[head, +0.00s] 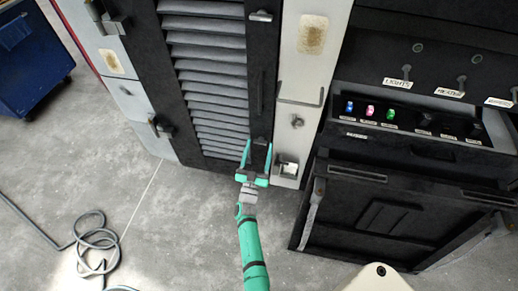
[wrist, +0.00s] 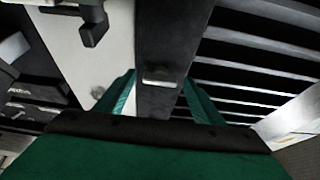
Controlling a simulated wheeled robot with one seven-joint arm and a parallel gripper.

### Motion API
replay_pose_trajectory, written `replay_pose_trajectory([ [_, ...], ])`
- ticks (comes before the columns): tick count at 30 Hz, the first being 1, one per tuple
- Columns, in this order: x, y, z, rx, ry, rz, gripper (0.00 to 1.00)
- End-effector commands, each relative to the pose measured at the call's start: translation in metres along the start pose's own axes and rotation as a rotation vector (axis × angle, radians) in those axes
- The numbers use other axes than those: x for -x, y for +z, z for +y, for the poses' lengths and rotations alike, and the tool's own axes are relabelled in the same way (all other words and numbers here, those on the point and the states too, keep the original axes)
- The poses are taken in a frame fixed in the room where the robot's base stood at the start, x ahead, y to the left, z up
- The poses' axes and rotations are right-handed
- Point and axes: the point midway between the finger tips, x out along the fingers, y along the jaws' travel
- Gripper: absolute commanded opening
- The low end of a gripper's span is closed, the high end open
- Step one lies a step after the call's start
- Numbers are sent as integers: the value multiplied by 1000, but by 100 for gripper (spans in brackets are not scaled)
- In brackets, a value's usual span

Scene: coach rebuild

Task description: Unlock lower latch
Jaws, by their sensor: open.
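A black-framed louvred door (head: 205,75) stands upright in the head view. A small silver latch (head: 262,16) sits high on its right-hand black upright. My gripper (head: 258,146) is open at the bottom of this upright, with one finger on either side and nothing held. In the wrist view a small silver plate, seemingly the lower latch (wrist: 160,77), lies on the black upright between the open fingers of my gripper (wrist: 159,80). The fingers appear apart from it. In the head view my gripper covers that spot, so the plate's setting cannot be told.
A pale panel (head: 297,70) with metal fittings stands right of the door. Further right is a black console (head: 430,120) with coloured buttons and labelled switches. A blue bin (head: 30,60) stands far left. A coiled hose (head: 97,240) lies on the otherwise clear grey floor.

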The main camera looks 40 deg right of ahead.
Motion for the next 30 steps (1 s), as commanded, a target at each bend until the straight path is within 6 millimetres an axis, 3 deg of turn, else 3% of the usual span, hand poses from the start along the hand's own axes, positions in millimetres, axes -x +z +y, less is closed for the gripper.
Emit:
replay_pose_trajectory([
  [3, 0, 0, 1, 0, 1, 0, 62],
  [9, 0, 0, 1, 1, 2, 0, 20],
  [20, 0, 0, 1, -42, 20, 0, 21],
  [30, -1, -1, -2, -259, 109, 1, 21],
])
